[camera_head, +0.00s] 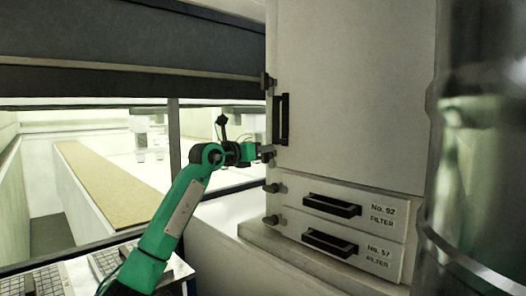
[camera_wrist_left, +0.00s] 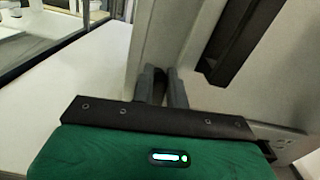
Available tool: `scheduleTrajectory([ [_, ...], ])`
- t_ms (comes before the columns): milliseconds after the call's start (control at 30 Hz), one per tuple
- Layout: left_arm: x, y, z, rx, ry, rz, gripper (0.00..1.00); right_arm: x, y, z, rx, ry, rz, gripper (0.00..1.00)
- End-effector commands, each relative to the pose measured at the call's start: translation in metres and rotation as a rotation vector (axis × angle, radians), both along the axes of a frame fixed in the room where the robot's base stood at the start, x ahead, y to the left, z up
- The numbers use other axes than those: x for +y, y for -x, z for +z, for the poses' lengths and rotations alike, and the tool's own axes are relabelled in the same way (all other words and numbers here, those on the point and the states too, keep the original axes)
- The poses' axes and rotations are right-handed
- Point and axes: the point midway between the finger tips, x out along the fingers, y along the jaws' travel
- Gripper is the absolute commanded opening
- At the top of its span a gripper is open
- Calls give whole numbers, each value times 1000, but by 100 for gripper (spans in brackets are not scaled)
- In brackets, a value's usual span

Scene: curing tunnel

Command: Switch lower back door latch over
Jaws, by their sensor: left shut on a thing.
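The tall grey cabinet door (camera_head: 350,90) stands closed at the centre right in the head view, with a black vertical handle (camera_head: 281,119). An upper latch (camera_head: 268,82) sits on its left edge. My left gripper (camera_head: 262,153) is at the lower latch (camera_head: 268,152) on the same edge, below the handle, and is shut on it. In the left wrist view the fingers (camera_wrist_left: 164,82) are close together against the cabinet edge, beside the dark handle (camera_wrist_left: 238,40). They hide most of the latch, so its turn cannot be told. My right gripper is not in view.
Two filter drawers with black handles, No. 92 (camera_head: 332,205) and No. 57 (camera_head: 330,243), sit below the door, with small knobs at their left. Keyboards (camera_head: 35,283) lie at lower left. A window frame (camera_head: 174,140) stands behind my left arm.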

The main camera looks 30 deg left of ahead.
Motion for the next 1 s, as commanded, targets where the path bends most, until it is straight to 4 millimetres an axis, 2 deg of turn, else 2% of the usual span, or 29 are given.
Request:
scheduleTrajectory([
  [33,-1,-2,-9,23,26,-4,0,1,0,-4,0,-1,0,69],
  [1000,8,-7,-21,325,873,-2,0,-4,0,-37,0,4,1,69],
])
